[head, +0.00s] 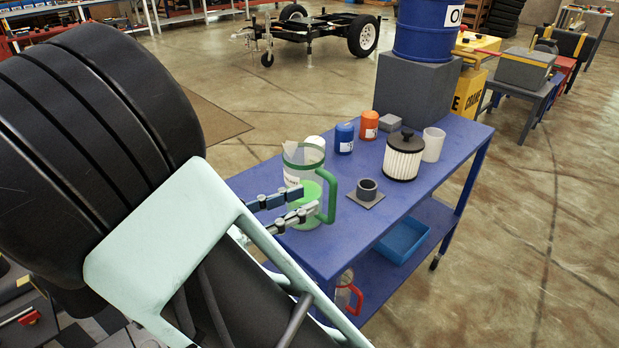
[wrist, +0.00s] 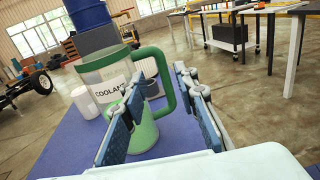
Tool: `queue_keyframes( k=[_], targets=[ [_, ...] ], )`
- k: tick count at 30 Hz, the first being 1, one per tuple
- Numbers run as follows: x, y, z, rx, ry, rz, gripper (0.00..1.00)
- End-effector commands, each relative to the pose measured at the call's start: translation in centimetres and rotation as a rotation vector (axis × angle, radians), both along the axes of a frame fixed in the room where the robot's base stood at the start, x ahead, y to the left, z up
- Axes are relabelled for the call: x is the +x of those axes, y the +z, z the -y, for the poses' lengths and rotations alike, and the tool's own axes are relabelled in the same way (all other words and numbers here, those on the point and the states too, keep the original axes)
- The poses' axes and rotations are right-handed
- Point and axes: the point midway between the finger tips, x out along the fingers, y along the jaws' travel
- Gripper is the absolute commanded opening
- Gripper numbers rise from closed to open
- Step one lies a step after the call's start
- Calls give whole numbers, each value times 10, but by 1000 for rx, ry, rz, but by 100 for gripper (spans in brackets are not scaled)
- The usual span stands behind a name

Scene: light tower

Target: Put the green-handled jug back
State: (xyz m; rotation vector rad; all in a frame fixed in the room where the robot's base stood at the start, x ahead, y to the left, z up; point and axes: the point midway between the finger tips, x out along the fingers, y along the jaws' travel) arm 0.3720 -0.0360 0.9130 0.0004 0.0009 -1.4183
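The green-handled jug (head: 291,178) is clear with a green rim, a green lower part and a white label. It appears to stand upright on the blue bench top (head: 342,226), near the bench's near end. In the wrist view the jug (wrist: 97,73) is close ahead, its label reading "COOLANT". My gripper (head: 290,208) is at the jug's near side in the head view. In the wrist view my gripper (wrist: 163,112) is open, with part of the green handle showing between its spread fingers. I cannot tell whether a finger touches the jug.
On the bench stand a grey ring on a square plate (head: 366,195), a white-and-black filter (head: 403,157), a white cup (head: 433,144), blue and orange canisters (head: 369,125) and a blue drum (head: 425,30) on a grey block. A red-handled jug (head: 357,298) and blue tray (head: 402,241) are below.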

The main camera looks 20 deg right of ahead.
Motion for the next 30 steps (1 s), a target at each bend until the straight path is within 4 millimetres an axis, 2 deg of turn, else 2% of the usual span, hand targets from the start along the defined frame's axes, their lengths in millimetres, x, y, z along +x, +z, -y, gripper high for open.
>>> queue_keyframes(
  k=[3,9,23,30],
  targets=[
    [-2,1,-18,0,2,0,28],
    [-5,0,-30,-1,-1,-1,28],
    [-5,0,-30,1,-1,3,28],
    [13,16,-14,101,-22,118,28]
  ],
)
